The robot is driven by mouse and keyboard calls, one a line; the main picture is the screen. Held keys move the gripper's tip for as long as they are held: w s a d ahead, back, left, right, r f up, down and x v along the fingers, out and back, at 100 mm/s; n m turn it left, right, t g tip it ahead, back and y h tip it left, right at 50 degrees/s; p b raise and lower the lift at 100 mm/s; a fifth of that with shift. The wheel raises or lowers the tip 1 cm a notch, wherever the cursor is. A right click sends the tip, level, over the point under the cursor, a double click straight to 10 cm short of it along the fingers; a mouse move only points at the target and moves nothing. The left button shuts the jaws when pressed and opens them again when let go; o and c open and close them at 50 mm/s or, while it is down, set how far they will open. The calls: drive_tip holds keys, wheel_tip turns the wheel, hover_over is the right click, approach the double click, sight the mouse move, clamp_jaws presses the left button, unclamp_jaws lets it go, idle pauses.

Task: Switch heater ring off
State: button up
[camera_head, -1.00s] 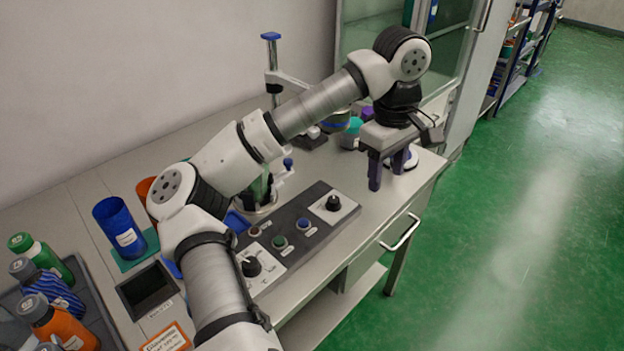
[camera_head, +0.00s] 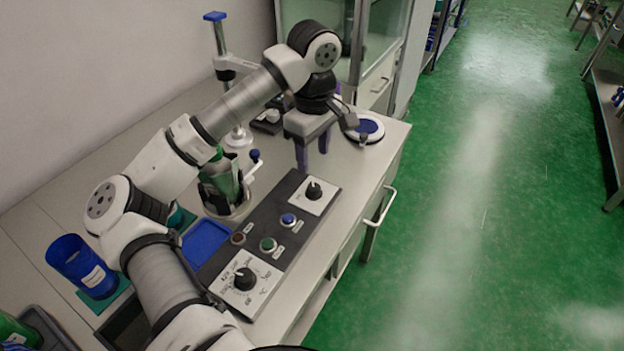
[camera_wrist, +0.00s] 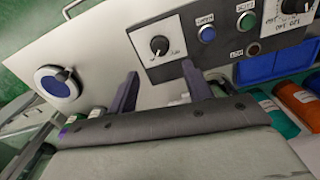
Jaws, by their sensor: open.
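A dark control panel (camera_head: 218,261) lies along the front of the bench. It carries two black knobs on white plates, a near knob (camera_head: 245,279) with a printed scale and a far knob (camera_head: 314,191), with a green button (camera_head: 268,244), a blue button (camera_head: 288,219) and a dark brownish round part (camera_head: 238,238) between them. The far knob also shows in the wrist view (camera_wrist: 160,45). My gripper (camera_head: 313,160) is open and empty, fingers pointing down, above the bench just beyond the far knob. Which control belongs to the heater ring cannot be read.
A green bottle (camera_head: 222,177) stands in a holder behind the panel, near a column stand (camera_head: 224,75). A blue tray (camera_head: 207,241) and blue cup (camera_head: 80,264) are at left. A round blue-and-white device (camera_head: 366,127) is at the far right corner.

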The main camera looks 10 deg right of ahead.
sight(313, 187)
wheel_tip(313, 187, down, 9)
drive_tip(key=shift+f+p, duration=0.1)
drive_tip(key=shift+p, duration=0.6)
drive_tip(key=c, duration=1)
drive_tip(key=shift+o, duration=0.2)
